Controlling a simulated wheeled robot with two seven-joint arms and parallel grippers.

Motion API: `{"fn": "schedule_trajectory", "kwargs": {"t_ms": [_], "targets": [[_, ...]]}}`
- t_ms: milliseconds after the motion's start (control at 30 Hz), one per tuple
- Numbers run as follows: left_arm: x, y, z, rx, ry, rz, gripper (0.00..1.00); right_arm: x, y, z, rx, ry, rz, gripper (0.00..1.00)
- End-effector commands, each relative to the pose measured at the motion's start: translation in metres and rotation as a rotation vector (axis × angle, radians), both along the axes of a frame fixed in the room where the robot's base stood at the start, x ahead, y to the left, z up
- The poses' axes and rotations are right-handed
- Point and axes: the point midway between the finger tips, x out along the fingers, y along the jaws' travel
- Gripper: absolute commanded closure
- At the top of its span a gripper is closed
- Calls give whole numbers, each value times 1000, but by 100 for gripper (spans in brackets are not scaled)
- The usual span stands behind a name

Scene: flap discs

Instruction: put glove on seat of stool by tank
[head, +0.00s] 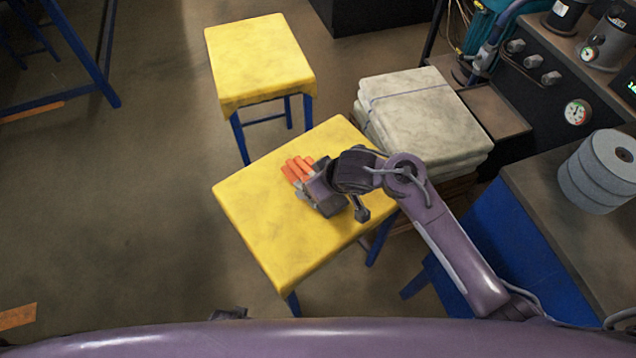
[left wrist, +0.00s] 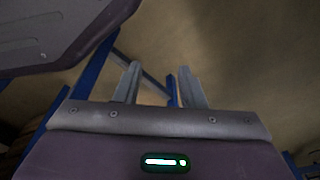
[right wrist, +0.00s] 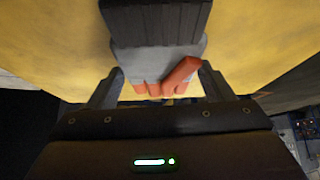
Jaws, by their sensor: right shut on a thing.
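The glove (head: 297,168), with orange fingers, shows over the near yellow stool seat (head: 270,235). In the right wrist view the glove (right wrist: 158,62) has orange fingers, a grey middle and a black ribbed cuff. My right gripper (right wrist: 160,84) is shut on it, one finger at each side. I cannot tell whether the glove touches the seat. The right gripper (head: 325,192) hides part of it in the head view. A second yellow stool (head: 258,58) stands behind. A teal tank-like machine (head: 484,30) is at the upper right. My left gripper (left wrist: 157,88) is open and empty.
A stack of grey-white slabs or sacks (head: 425,115) stands right of the near stool. A dark panel with gauges (head: 540,75) and a bench with a stack of grey discs (head: 603,170) are at the right.

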Motion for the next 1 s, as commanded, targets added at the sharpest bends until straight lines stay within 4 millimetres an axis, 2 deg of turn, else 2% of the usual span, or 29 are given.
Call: {"fn": "schedule_trajectory", "kwargs": {"t_ms": [333, 367, 533, 767, 900, 1000], "targets": [[2, 0, 1, 0, -1, 0, 64, 0, 0, -3, -1, -1, -1, 48], [3, -1, 2, -1, -3, 0, 64, 0, 0, -3, -1, -1, -1, 24], [2, -1, 2, -1, -3, 0, 64, 0, 0, -2, 0, 0, 0, 3], [2, -1, 2, -1, -3, 0, 64, 0, 0, -2, 0, 0, 0, 3], [2, -1, 6, -1, -7, 0, 64, -1, -1, 5, 0, -1, 1, 3], [-15, 3, -2, 2, 12, 0, 64, -6, -4, 17, 0, -1, 1, 3]]}}
